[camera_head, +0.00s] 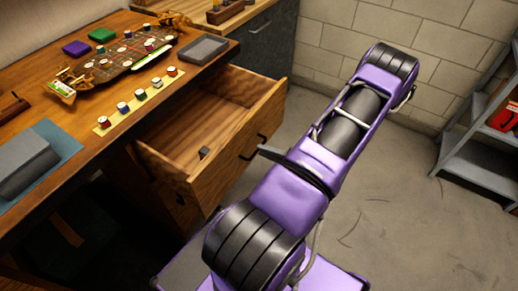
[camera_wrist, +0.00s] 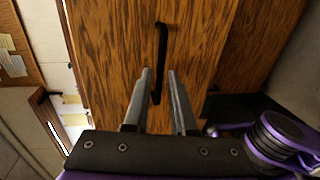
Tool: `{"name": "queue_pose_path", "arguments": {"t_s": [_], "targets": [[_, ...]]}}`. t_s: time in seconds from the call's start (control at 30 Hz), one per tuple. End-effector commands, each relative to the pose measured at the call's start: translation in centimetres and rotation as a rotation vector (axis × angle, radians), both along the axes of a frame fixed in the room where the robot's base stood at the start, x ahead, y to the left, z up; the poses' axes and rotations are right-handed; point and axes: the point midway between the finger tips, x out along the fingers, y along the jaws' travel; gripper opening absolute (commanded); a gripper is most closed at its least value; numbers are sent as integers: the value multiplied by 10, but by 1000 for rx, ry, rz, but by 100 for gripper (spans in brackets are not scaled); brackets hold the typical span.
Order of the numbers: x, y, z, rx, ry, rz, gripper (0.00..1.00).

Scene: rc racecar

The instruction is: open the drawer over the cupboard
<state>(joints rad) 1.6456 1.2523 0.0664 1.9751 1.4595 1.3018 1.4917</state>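The wooden drawer (camera_head: 225,150) under the desk top stands pulled out, its inside in view with a small dark block (camera_head: 204,152) in it. Its front carries a black bar handle (camera_head: 252,148). In the wrist view the wooden front (camera_wrist: 110,50) fills the middle, with a black handle (camera_wrist: 161,45) upright in the picture. My gripper (camera_wrist: 159,72) is open, its two fingers apart, with the near end of the handle showing between them. I cannot tell whether they touch it. My gripper is not clear in the head view; the cupboard below is mostly hidden.
The desk top (camera_head: 100,150) holds a board model (camera_head: 120,60), several small pots and a grey tray (camera_head: 203,49). A grey cabinet (camera_head: 270,40) stands behind the drawer. Grey shelves (camera_head: 480,150) stand at the right. The concrete floor (camera_head: 400,220) is clear between.

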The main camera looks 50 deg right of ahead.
Motion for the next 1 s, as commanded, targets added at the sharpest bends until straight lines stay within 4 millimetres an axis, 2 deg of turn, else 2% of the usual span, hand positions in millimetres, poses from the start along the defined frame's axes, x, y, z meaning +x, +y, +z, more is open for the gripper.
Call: {"name": "queue_pose_path", "arguments": {"t_s": [0.3,0.5,0.7,1.0], "targets": [[-78,-7,16,-3,2,-4,24],[-117,-10,23,-1,2,-2,24],[-137,-11,27,-1,1,-1,24],[-140,-11,28,0,0,0,24]]}}
